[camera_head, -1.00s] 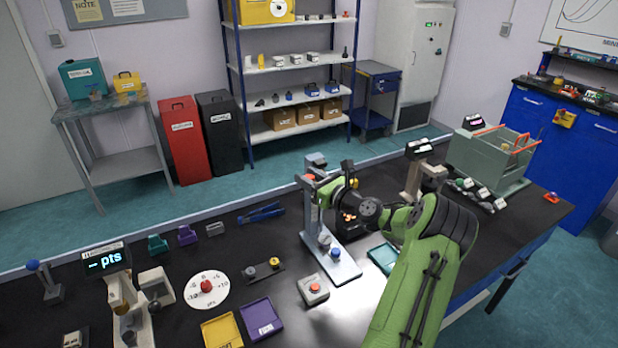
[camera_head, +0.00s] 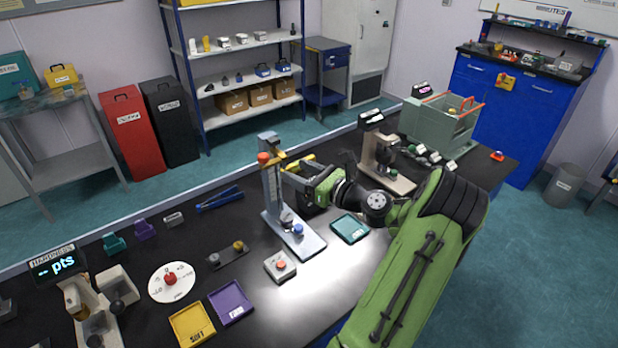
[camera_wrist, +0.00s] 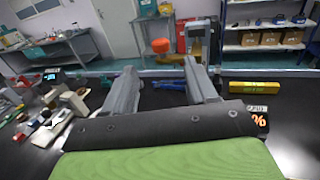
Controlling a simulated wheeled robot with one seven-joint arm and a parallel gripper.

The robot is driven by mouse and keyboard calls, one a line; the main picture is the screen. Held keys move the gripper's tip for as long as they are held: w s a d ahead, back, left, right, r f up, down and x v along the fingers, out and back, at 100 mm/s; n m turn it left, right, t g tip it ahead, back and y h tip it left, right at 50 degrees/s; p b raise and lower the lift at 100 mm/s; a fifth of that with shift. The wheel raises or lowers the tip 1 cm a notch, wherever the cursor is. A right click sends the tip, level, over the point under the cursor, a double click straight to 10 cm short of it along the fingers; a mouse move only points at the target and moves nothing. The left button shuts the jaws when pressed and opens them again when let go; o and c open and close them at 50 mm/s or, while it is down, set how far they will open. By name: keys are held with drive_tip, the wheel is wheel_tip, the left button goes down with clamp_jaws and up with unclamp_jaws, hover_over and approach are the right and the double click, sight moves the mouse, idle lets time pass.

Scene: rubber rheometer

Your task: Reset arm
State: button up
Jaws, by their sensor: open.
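My green arm reaches in from the lower right of the head view over the black bench. My gripper (camera_head: 287,172) is beside the grey upright of a test stand (camera_head: 272,190) with a red knob on top. In the wrist view, the two grey fingers of my gripper (camera_wrist: 160,82) are apart with nothing between them. The red knob (camera_wrist: 160,45) and the stand's upright (camera_wrist: 197,50) show beyond the fingertips. In the head view the fingertips are partly hidden by the stand and my wrist. Whether they touch the stand is unclear.
A teal tray (camera_head: 349,228), a button box (camera_head: 280,265), yellow (camera_head: 192,325) and purple (camera_head: 230,302) trays and a white dial (camera_head: 173,282) lie on the bench. A second instrument (camera_head: 388,165) and a grey-green machine (camera_head: 440,118) stand to the right. The bench's right front is clear.

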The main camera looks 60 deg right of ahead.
drive_tip(key=s, duration=0.3)
drive_tip(key=shift+s+a, duration=0.1)
idle(0.4)
